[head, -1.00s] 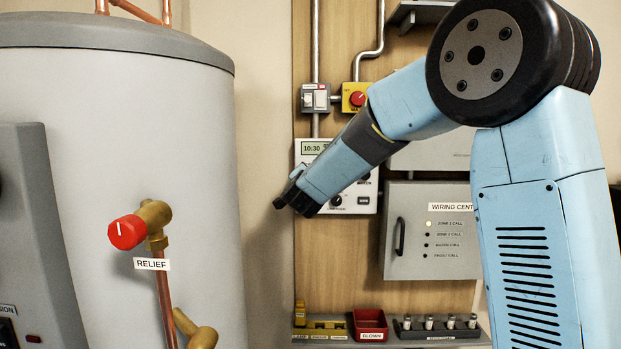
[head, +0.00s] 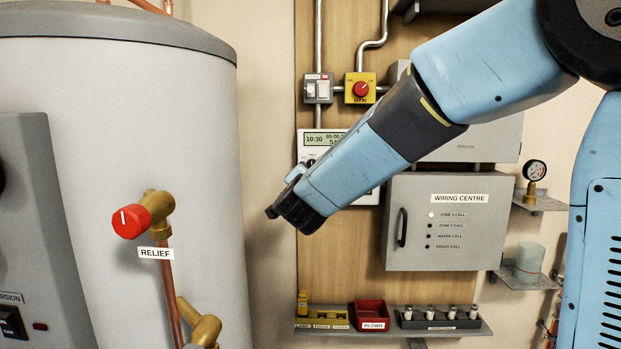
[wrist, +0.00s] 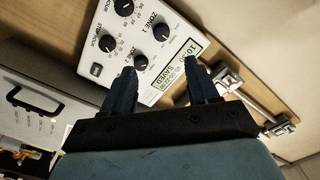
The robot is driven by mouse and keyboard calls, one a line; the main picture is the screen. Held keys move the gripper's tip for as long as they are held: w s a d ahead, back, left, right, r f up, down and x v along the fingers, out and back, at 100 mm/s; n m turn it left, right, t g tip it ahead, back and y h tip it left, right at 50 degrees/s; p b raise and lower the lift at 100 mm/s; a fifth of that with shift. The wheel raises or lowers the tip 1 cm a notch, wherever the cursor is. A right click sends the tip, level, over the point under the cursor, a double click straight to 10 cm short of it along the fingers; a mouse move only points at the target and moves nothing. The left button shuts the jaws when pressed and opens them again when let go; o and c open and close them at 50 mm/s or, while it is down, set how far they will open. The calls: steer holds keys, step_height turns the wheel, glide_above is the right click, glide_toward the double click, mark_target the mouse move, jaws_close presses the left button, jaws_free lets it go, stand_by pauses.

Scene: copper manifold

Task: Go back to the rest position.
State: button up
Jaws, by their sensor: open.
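My gripper (head: 283,205) is in the middle of the head view, angled down and to the left in front of the wooden board. In the wrist view my gripper (wrist: 163,82) shows its two fingers apart with nothing between them. Past the fingers is the white programmer (wrist: 148,45), with several black knobs and a display reading 10:30 and SAVED. In the head view my arm partly covers this programmer (head: 316,150).
The grey wiring centre box (head: 445,225) is right of my gripper. The cylinder (head: 170,110) with a red relief knob (head: 131,221) stands left. A shelf below holds a red bin (head: 371,315) and several fuses. A gauge (head: 535,171) stands far right.

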steer(key=shift+d+r, duration=0.1)
steer(key=s+d+f+n+g, duration=0.3)
steer(key=s+d+g, duration=0.1)
steer(key=s+d, duration=0.4)
steer(key=s+d+f+n+g, duration=0.3)
steer(key=s+d, duration=0.5)
steer(key=s, duration=0.5)
steer(key=s+d+f+n+g, duration=0.3)
steer(key=s+d+g, duration=0.2)
steer(key=s+d, duration=0.3)
steer(key=shift+s+d+f+y, duration=0.15)
steer(key=shift+s+d+y, duration=0.2)
steer(key=shift+s, duration=0.9)
